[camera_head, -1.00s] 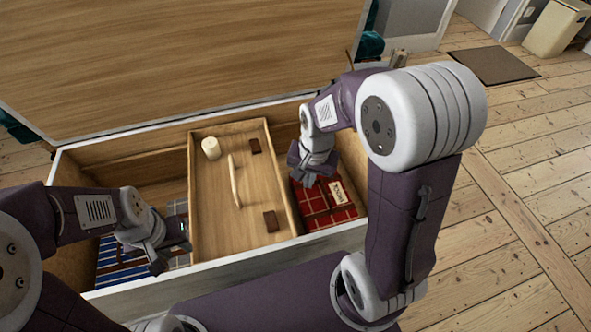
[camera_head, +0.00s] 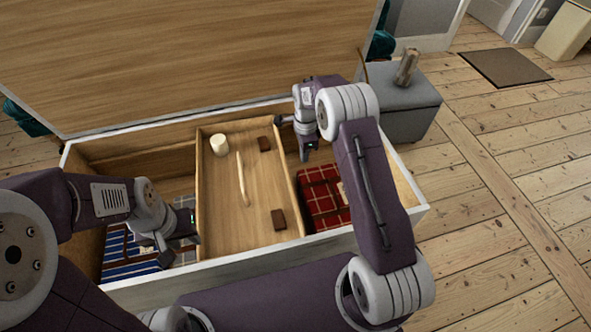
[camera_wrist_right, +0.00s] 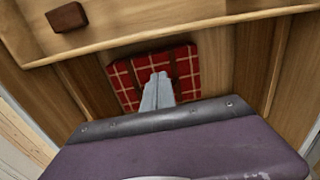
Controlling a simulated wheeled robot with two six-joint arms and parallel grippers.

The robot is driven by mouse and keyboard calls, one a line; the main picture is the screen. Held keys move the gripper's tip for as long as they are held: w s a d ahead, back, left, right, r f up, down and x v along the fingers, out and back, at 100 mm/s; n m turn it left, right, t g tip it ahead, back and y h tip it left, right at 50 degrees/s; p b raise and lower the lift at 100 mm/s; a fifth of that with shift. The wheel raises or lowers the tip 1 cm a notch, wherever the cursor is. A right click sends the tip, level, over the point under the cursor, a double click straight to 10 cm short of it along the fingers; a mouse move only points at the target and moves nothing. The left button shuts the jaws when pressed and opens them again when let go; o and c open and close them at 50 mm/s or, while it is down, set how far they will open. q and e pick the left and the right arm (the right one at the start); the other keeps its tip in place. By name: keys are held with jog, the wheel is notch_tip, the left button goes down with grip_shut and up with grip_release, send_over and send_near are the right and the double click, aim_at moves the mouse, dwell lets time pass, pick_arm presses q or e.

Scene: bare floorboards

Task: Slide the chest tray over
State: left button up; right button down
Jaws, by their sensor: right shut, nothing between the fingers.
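The wooden chest tray (camera_head: 240,205) sits across the middle of the open chest (camera_head: 225,270), holding a white cylinder (camera_head: 219,144), a pale rod (camera_head: 242,180) and two dark brown blocks (camera_head: 279,219). My right gripper (camera_head: 304,154) is shut and empty, beside the tray's far right side, above the right compartment. In the right wrist view its closed fingers (camera_wrist_right: 157,92) overlap a red plaid item, and the tray's wall (camera_wrist_right: 130,38) crosses the top. My left gripper (camera_head: 168,252) is over the left compartment, left of the tray; its fingertips are unclear.
The red plaid item (camera_head: 322,196) lies in the right compartment. Blue striped cloth (camera_head: 125,262) and grey checked cloth lie at left. The raised lid (camera_head: 190,55) stands behind.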

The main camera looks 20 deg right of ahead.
aim_at(273, 183)
notch_tip(273, 183, down, 11)
jog(key=b, duration=0.6)
jog(key=a+b, duration=0.1)
jog(key=a, duration=0.1)
jog(key=a+r, duration=0.1)
jog(key=a, duration=0.1)
jog(key=shift+b, duration=0.35)
jog(key=shift+a+r, duration=0.1)
jog(key=shift+r, duration=0.05)
jog(key=a+p, duration=0.4)
jog(key=a, duration=0.3)
jog(key=shift+a, duration=0.2)
